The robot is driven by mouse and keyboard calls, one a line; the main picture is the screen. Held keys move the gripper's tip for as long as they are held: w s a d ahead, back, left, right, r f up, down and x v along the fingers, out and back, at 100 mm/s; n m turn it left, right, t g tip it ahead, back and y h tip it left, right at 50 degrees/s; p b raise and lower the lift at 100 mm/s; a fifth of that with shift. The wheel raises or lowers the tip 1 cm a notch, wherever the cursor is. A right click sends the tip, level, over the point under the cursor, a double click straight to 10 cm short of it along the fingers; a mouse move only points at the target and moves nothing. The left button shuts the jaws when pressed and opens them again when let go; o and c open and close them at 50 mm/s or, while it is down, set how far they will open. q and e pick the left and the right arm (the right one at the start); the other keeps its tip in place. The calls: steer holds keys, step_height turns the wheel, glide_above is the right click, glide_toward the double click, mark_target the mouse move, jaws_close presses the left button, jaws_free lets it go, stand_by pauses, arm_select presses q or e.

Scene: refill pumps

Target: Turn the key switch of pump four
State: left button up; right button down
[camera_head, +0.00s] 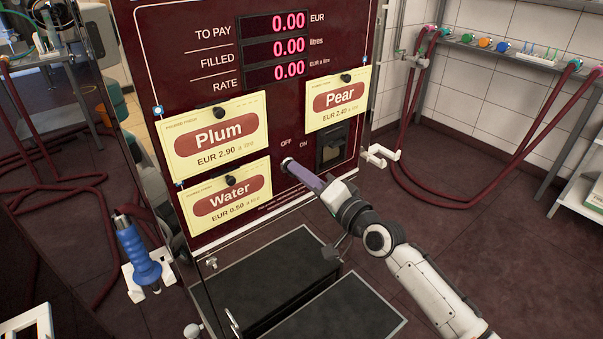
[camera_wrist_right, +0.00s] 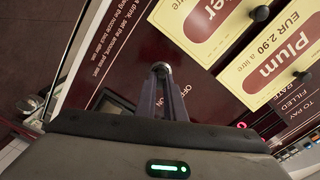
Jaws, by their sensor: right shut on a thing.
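The dark red pump panel (camera_head: 225,72) faces me, with OFF and ON labels beside its key switch (camera_head: 286,162). My right gripper (camera_head: 292,166) reaches in from the lower right, its purple fingers shut on the key switch. In the right wrist view, the fingertips (camera_wrist_right: 162,72) meet around the small silver round key switch (camera_wrist_right: 161,66), and the OFF label stands just beside it. The fingers hide most of the key, so its exact angle cannot be told. No pump number is legible. My left gripper is not in view.
The Plum card (camera_head: 217,158), Water card (camera_head: 216,214) and Pear card (camera_head: 345,113) hang on the panel near the switch. A blue-handled nozzle (camera_head: 138,256) hangs at the left. A black tray (camera_head: 265,280) juts out below. Red hoses (camera_head: 440,203) loop at the right.

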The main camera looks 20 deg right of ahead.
steer(key=c, duration=1.8)
jaws_free()
steer(key=shift+c, duration=0.2)
steer(key=shift+s, duration=0.1)
steer(key=v, duration=1)
steer(key=s+a+f+n+g+h, duration=0.2)
steer(key=s+a+f+n+g, duration=0.1)
steer(key=s+f, duration=1)
steer(key=s+a+f+n+g+h, duration=0.1)
steer(key=s+a+f+n+g, duration=0.2)
steer(key=s+f, duration=1)
step_height(320, 180, down, 3)
steer(key=n+g, duration=0.2)
steer(key=n, duration=0.2)
steer(key=shift+f+h, duration=0.15)
steer(key=shift+h, duration=0.25)
